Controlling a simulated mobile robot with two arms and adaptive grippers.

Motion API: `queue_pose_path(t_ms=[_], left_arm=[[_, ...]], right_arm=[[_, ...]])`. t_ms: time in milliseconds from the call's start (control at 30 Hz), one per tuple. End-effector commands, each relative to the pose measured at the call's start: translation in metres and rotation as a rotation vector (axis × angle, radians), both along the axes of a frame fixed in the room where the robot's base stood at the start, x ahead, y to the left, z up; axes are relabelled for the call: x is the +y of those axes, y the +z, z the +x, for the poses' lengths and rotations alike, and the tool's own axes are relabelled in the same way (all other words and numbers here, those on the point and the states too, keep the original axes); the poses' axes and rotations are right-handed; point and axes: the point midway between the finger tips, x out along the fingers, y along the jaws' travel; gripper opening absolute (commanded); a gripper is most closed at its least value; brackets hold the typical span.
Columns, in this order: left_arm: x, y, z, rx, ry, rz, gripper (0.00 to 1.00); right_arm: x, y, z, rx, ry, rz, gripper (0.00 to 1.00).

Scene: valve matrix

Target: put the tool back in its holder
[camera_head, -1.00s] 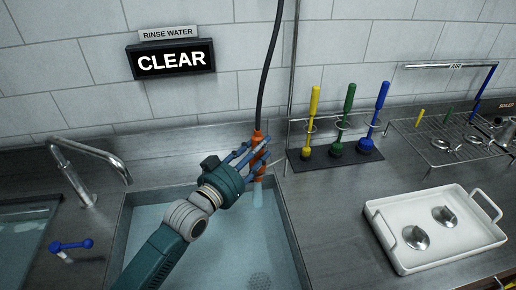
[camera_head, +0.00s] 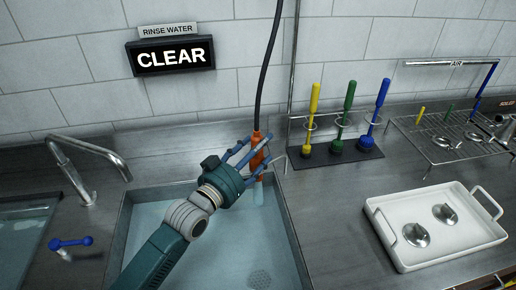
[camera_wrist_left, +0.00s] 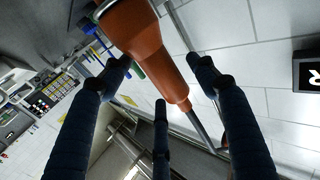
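An orange tool (camera_head: 259,141) hangs upright at the end of a black hose (camera_head: 268,60) above the filled sink basin (camera_head: 124,225). My left gripper (camera_head: 256,154) is beside it with its fingers spread. In the left wrist view the orange tool (camera_wrist_left: 150,50) lies between the spread fingers of the left gripper (camera_wrist_left: 160,85), with visible gaps at both sides. A thin grey metal part (camera_wrist_left: 205,132) extends from its narrow end. A pale streak shows below the tool in the head view. I cannot make out a separate holder for it. My right gripper is not in view.
A rack (camera_head: 335,160) with yellow, green and blue brushes stands right of the basin. A white tray (camera_head: 440,258) with two metal pieces sits at the right front. A faucet (camera_head: 90,165) and blue-handled valve (camera_head: 70,243) are at left. A CLEAR sign (camera_head: 172,56) is on the wall.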

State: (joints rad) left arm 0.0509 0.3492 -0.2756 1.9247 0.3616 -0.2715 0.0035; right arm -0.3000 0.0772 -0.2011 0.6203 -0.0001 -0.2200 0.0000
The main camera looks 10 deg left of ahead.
Motion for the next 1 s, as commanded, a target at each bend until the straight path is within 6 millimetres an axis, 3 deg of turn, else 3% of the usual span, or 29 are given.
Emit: queue_pose_path(t_ms=[333,733,1000], left_arm=[[0.004,-0.002,-0.01,0.004,0.0,0.001,0.59],[0.034,-0.004,-0.085,0.005,0.0,0.003,0.59],[0.044,-0.002,-0.11,0.001,0.0,0.0,0.59]], right_arm=[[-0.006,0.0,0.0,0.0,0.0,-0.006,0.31],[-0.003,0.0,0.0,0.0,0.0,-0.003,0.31],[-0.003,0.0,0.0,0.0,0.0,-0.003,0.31]])
